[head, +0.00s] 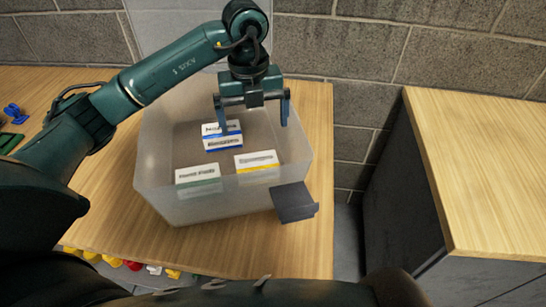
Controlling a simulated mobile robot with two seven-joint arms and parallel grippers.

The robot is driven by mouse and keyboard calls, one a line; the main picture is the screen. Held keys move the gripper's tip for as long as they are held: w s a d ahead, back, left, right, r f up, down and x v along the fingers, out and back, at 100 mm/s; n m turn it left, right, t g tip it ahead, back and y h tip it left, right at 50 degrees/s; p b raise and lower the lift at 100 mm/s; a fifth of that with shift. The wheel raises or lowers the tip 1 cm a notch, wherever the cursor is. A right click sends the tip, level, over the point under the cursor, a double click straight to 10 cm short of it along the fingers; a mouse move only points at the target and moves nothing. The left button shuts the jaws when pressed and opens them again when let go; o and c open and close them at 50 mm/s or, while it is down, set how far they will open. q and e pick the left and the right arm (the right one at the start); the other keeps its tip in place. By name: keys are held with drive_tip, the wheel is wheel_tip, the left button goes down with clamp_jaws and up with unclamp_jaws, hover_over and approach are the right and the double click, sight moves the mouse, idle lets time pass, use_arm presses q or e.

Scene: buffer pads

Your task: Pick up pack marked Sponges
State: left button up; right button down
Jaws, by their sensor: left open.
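Several small white packs lie in a translucent bin (225,209) on the wooden table. A pack with a yellow stripe (256,161) lies at the right; its print is small and may read Sponges, but I cannot be sure. A pack with a green stripe (198,175) lies at the front left. Blue-striped packs (223,142) lie close together behind them, their print too blurred to read surely. My left gripper (253,118) is open and points down over the back part of the bin, fingers spread wide, nothing between them. My right gripper is not in view.
The bin's walls surround the packs. A dark grey flat piece (294,203) is at the bin's front right corner. Blue (14,113) and green items lie at the far left. A second wood-topped cabinet (490,170) stands right, across a gap. A block wall is behind.

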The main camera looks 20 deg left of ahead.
sight(257, 161)
use_arm(q)
wheel_tip(257, 161, down, 8)
drive_tip(key=shift+s+a+r, duration=0.1)
drive_tip(key=shift+a+r, duration=0.05)
drive_tip(key=shift+d+f+p, duration=0.2)
drive_tip(key=shift+f+p, duration=0.1)
drive_tip(key=shift+f, duration=2.45)
drive_tip(key=c, duration=0.8)
drive_tip(key=shift+r, duration=0.1)
